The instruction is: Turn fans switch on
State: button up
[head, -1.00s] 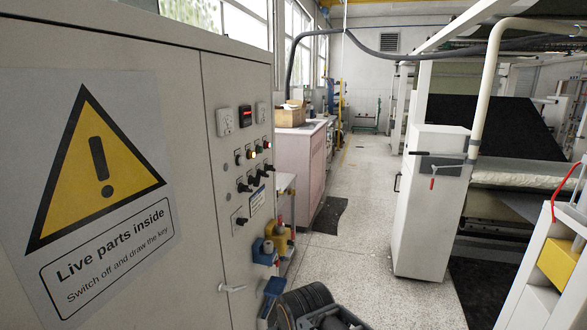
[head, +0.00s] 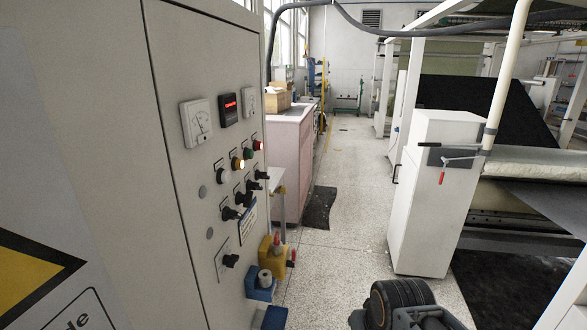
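The grey control cabinet (head: 165,150) fills the left of the head view. Its panel has a slanted row of several black rotary switches, among them the front one (head: 231,213) and the far one (head: 261,174). One more black rotary switch (head: 230,260) sits lower on its own plate. I cannot read the labels, so I cannot tell which is the fans switch or how each is set. Above the row are a white button (head: 223,176), an amber one (head: 238,164), a green one (head: 247,153) and a red one (head: 258,145). I cannot make out my gripper.
Blue and yellow sockets (head: 270,248) stick out at the cabinet's lower right edge. A dark ribbed shape (head: 402,298) is at the bottom, perhaps mine.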

aim_at(262, 175)
jog(key=u, duration=0.2)
jog(key=i, duration=0.85)
jog(key=u, duration=0.45)
